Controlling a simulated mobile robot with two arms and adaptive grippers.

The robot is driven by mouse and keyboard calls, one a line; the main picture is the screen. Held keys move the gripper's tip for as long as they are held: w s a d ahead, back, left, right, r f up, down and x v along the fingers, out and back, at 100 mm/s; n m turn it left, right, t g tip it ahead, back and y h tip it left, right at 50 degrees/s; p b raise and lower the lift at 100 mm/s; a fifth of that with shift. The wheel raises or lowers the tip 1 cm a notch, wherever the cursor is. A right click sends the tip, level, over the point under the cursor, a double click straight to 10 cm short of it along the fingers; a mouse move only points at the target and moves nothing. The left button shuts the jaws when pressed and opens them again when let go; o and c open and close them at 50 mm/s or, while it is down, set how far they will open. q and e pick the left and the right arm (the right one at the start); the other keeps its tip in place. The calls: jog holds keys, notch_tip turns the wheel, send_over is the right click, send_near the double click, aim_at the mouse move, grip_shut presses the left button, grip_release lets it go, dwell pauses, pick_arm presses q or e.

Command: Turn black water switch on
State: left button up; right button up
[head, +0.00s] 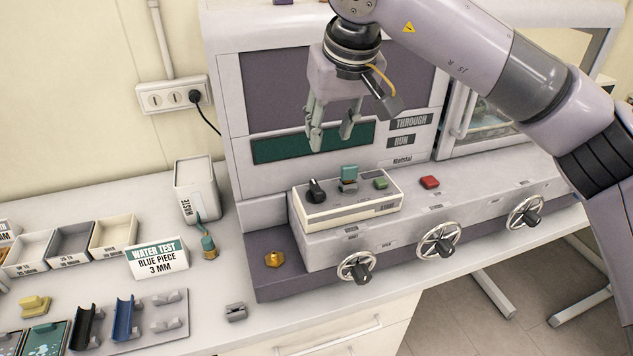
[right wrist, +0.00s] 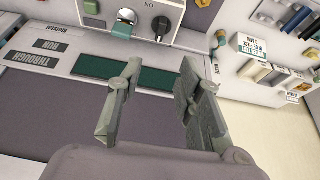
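The black water switch (head: 316,190) is a round knob at the left end of the cream control box (head: 350,206) on the machine's front ledge. It also shows in the right wrist view (right wrist: 161,25), near the top, beside the letters "NO". My right gripper (head: 331,133) hangs fingers down above and behind the box, in front of the machine's dark green display. It is open and empty, apart from the switch. In the right wrist view its two fingers (right wrist: 160,78) stand apart with nothing between them. My left gripper is not in view.
Next to the switch on the box are a teal-topped lever (head: 349,175) and a green button (head: 381,183). A red button (head: 429,182) and several handwheels (head: 438,241) are nearby. A waste container (head: 195,190) and the water test sign (head: 157,258) stand left of the machine.

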aim_at(316, 186)
jog(key=p+x, duration=0.6)
jog(key=x, duration=1)
jog(key=shift+f, duration=0.2)
jog(key=shift+w+a+f, duration=0.1)
jog(key=shift+w+f, duration=0.1)
jog(key=shift+f, duration=0.3)
grip_shut()
